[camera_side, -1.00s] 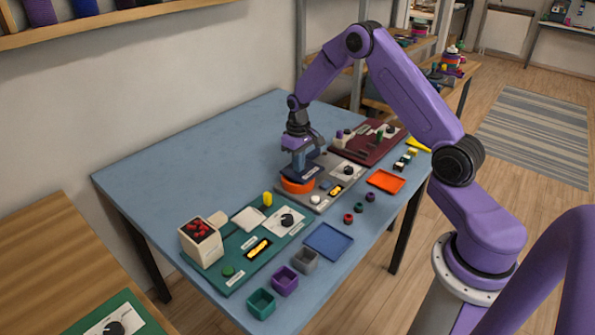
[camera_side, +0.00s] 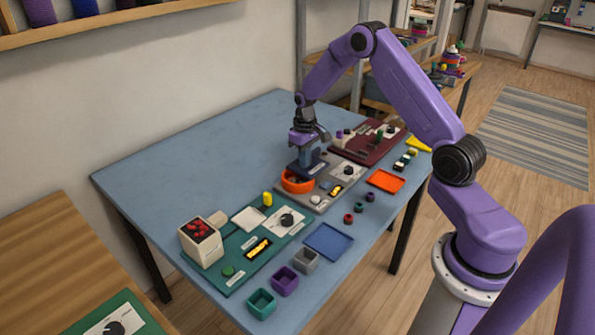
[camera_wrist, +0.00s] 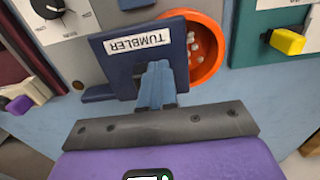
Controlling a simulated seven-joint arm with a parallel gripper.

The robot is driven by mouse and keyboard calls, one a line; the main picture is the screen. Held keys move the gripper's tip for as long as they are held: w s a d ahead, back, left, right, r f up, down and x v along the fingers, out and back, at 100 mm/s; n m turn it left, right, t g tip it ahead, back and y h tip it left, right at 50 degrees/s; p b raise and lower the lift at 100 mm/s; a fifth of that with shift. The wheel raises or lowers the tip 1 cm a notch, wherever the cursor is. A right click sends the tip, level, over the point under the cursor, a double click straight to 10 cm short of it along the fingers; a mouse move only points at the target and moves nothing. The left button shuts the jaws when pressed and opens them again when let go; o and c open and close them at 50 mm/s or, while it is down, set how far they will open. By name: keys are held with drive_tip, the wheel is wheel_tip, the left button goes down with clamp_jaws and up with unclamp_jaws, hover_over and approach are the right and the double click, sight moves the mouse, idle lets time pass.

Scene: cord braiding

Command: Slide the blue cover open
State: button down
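The blue cover (camera_wrist: 125,62) is a dark blue square plate with a white TUMBLER label, upside down in the wrist view. In the side view the cover (camera_side: 313,166) lies just right of the orange bowl (camera_side: 296,186). In the wrist view the bowl (camera_wrist: 218,42) is partly uncovered on the right, with small pale pieces inside; the cover still overlaps its left part. My gripper (camera_wrist: 160,68) has its fingers together at the cover, below the label. It appears shut on a part of the cover that the fingers hide. The gripper also shows in the side view (camera_side: 306,160).
The grey board (camera_side: 318,207) carries a dial (camera_wrist: 47,7). A green board (camera_side: 236,285) stands to the left and a dark red board (camera_side: 350,150) to the right. An orange tray (camera_side: 386,181) and a blue tray (camera_side: 328,241) lie in front. The table's back left is clear.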

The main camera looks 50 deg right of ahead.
sight(313, 161)
drive_tip(key=shift+d, duration=2.75)
drive_tip(key=shift+a, duration=0.2)
drive_tip(key=shift+a, duration=0.45)
wheel_tip(313, 161, up, 11)
